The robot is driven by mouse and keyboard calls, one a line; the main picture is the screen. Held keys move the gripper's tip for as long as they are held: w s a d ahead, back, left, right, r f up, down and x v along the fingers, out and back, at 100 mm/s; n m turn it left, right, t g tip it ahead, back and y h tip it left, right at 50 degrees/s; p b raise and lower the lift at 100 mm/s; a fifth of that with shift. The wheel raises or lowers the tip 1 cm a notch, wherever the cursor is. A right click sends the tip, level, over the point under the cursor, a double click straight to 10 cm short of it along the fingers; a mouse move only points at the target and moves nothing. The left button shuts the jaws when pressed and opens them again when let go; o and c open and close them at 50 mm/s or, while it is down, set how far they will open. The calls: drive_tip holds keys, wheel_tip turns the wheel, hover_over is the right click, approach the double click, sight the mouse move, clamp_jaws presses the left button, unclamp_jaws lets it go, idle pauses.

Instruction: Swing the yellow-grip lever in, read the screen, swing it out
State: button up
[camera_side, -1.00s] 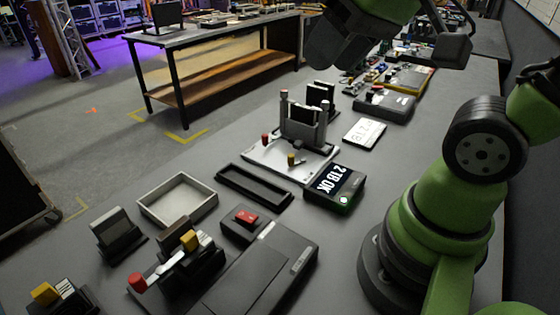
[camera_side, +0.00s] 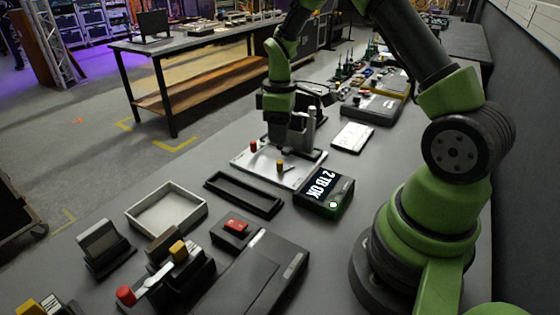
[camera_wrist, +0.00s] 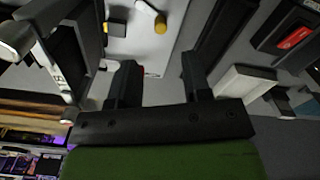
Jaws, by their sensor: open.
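The yellow grip (camera_side: 280,166) stands on a pale plate (camera_side: 300,175) in the side view. The wrist view shows the yellow grip (camera_wrist: 160,25) on a short pale lever arm, beyond my fingertips. A red grip (camera_side: 252,146) stands at the plate's left edge. The screen (camera_side: 325,193), on a dark box right of the plate, reads "2 TB OK" with a green light. My fingertips are largely hidden in the side view.
Grey uprights (camera_side: 309,125) stand close behind my gripper. An empty black tray (camera_side: 243,193) and a pale tray (camera_side: 166,208) lie in front. Nearer is another device with a red-knobbed lever (camera_side: 126,295) and yellow block (camera_side: 178,251). A white card (camera_side: 352,137) lies right.

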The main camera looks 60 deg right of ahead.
sight(280, 161)
wheel_tip(280, 161, down, 9)
idle(0.3)
